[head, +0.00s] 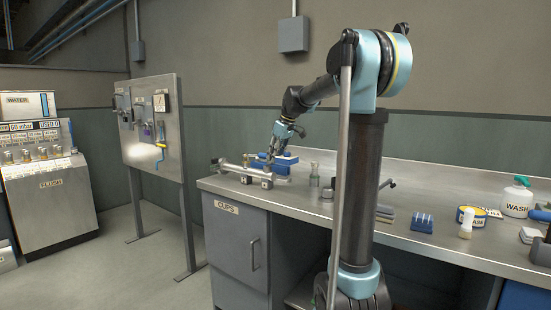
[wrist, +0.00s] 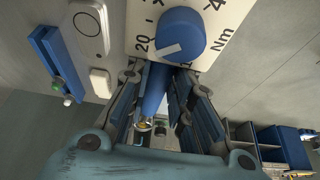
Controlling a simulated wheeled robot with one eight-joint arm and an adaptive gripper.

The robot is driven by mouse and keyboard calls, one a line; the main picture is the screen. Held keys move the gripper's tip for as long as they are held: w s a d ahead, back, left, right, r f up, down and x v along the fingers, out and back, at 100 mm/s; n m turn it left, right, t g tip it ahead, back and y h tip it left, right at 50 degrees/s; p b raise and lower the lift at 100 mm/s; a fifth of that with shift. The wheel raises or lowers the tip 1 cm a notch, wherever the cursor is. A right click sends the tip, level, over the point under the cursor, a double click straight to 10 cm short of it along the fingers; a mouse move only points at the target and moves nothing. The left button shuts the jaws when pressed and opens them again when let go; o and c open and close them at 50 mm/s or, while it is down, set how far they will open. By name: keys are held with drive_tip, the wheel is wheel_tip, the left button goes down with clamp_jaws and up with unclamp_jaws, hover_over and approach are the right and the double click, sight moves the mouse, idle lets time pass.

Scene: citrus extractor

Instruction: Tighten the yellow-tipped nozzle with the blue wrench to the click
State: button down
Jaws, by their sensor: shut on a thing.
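My gripper (wrist: 160,118) is shut on the blue wrench (wrist: 155,88), whose blue shaft runs between the two fingers in the wrist view. A small yellowish spot (wrist: 144,126) shows near the fingertips; I cannot tell whether it is the nozzle's yellow tip. In the head view my gripper (head: 280,143) points down over the back left of the bench, above a metal pipe assembly (head: 245,174) and blue blocks (head: 276,162). The wrench is too small to make out there. Whether the wrench touches a nozzle cannot be told.
A white Nm dial plate (wrist: 205,60) with a blue knob (wrist: 170,35) fills the top of the wrist view. The steel bench (head: 310,190) holds a blue rack (head: 422,222) and a WASH bottle (head: 517,200) at right. A panel (head: 150,120) stands left of the bench.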

drive_tip(key=shift+f, duration=1.05)
idle(0.4)
drive_tip(key=c, duration=2)
unclamp_jaws()
clamp_jaws()
drive_tip(key=shift+s+a+m+t+h, duration=0.4)
drive_tip(key=shift+s+a+m, duration=0.95)
drive_tip(key=shift+a, duration=0.1)
drive_tip(key=shift+s+a+m+h, duration=0.15)
drive_tip(key=shift+s+a+m, duration=0.25)
drive_tip(key=shift+a, duration=0.25)
drive_tip(key=shift+s+a+m+h, duration=0.2)
drive_tip(key=shift+s+a+m, duration=0.05)
drive_tip(key=shift+a+m, duration=0.3)
drive_tip(key=shift+s+a+m+h, duration=0.15)
drive_tip(key=shift+s+a+m, duration=0.25)
drive_tip(key=shift+a, duration=0.3)
idle(0.4)
